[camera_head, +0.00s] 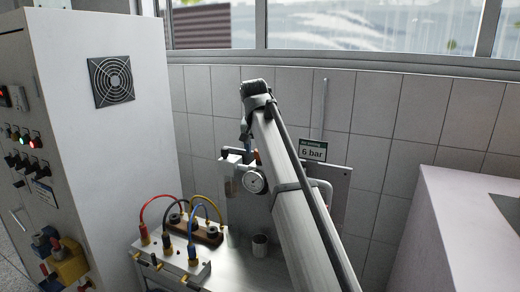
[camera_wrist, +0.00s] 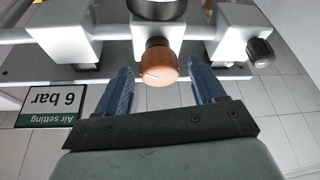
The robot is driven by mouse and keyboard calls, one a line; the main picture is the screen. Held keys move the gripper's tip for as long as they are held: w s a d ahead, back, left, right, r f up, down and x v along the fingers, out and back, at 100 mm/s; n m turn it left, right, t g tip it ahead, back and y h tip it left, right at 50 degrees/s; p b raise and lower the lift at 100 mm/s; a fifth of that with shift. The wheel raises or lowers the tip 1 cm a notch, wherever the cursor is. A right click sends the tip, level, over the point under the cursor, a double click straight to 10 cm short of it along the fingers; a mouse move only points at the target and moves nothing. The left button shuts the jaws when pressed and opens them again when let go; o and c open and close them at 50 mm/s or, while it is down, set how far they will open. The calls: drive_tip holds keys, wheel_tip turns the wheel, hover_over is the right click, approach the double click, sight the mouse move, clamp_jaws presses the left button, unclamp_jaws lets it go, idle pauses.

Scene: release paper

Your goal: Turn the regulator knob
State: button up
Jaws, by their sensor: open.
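The regulator knob (camera_wrist: 158,66) is orange-brown and round with a pale line on its face. It sits under the grey regulator block in the wrist view. My gripper (camera_wrist: 166,80) is open, with one blue finger on each side of the knob and a visible gap to both. Whether the fingertips reach the knob's depth I cannot tell. In the head view my arm covers much of the regulator, and only a small orange part (camera_head: 257,157) shows beside it. A round gauge (camera_head: 254,181) faces the camera there.
A sign (camera_head: 313,149) reads "Air setting 6 bar". A black knob (camera_wrist: 260,52) sits right of the regulator. A grey cabinet (camera_head: 110,140) is at left, a white counter (camera_head: 460,230) at right.

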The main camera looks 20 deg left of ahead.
drive_tip(key=shift+f, duration=0.15)
drive_tip(key=c, duration=1.1)
